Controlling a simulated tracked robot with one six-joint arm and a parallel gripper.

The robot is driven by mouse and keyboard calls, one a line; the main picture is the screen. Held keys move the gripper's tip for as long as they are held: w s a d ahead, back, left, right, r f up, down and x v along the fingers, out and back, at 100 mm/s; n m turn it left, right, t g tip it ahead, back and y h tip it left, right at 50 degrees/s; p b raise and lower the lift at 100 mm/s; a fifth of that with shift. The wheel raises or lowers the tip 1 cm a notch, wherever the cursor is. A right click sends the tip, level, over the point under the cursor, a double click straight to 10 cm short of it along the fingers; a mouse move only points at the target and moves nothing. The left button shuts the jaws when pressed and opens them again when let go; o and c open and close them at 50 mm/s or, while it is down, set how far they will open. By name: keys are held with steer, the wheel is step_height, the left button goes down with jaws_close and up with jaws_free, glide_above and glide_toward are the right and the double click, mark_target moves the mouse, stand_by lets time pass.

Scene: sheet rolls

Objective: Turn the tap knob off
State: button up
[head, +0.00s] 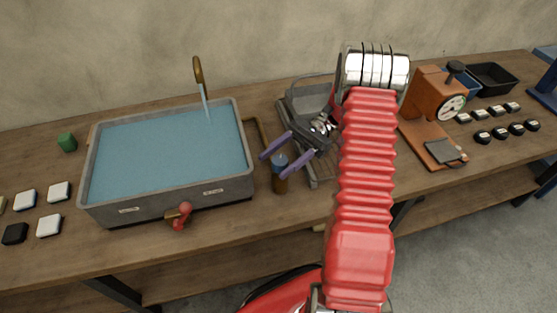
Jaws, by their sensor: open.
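A brass tap (198,72) stands at the back of a grey basin (150,208), and a thin stream runs from it into the blue water (165,150). My gripper (274,165) has two purple fingers, apart and empty. It is to the right of the basin and of the knob, pointing left, and touches neither.
A grey tray (318,172) lies behind my gripper. An orange gauge device (425,105) is at right. White and black blocks (49,225) lie left of the basin. The bench front (235,222) is clear.

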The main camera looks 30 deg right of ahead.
mark_target(275, 165)
steer(key=r+h, duration=0.1)
steer(key=a+r+n+h, duration=0.1)
steer(key=s+r+h, duration=0.1)
steer(key=h, duration=0.1)
steer(key=shift+a+n, duration=0.3)
steer(key=shift+n, duration=0.1)
steer(key=s+a+r+n+t+h, duration=0.7)
steer(key=s+r+n+t+h, duration=0.3)
steer(key=s+r+n+h, duration=0.2)
steer(key=shift+s+a+t, duration=0.2)
steer(key=shift+a+t, duration=0.1)
steer(key=shift+a, duration=0.05)
stand_by(0.6)
